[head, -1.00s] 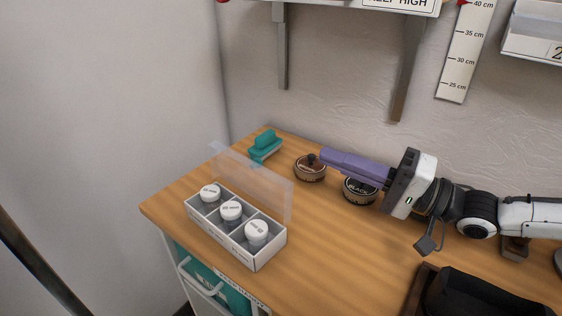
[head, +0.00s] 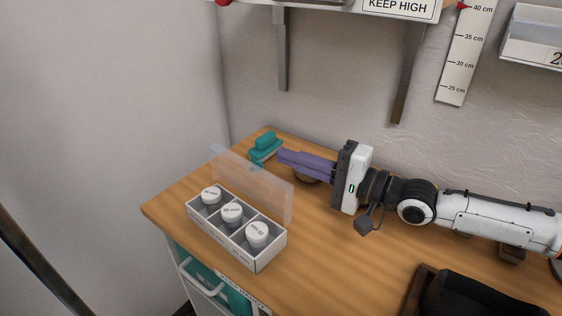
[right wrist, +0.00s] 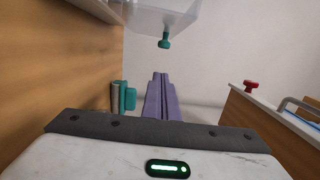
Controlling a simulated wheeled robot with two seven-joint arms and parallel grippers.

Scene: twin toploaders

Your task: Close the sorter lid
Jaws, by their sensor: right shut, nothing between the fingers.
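The sorter (head: 262,262) is a white box on the wooden bench, with three compartments each holding a white-capped jar. Its clear lid (head: 255,184) stands raised along the back edge, so the box is open. A clear panel that looks like the lid (right wrist: 150,14) shows at the top of the right wrist view. My right gripper (head: 281,155), with purple fingers, is shut and empty. It points left behind the lid, above the bench; its fingers also show in the right wrist view (right wrist: 160,76). I cannot tell whether it touches the lid. My left gripper is out of view.
A teal brush-like object (head: 264,146) lies behind the lid, near the right fingertips. A black tray (head: 470,295) is at front right. The bench (head: 330,255) right of the sorter is clear.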

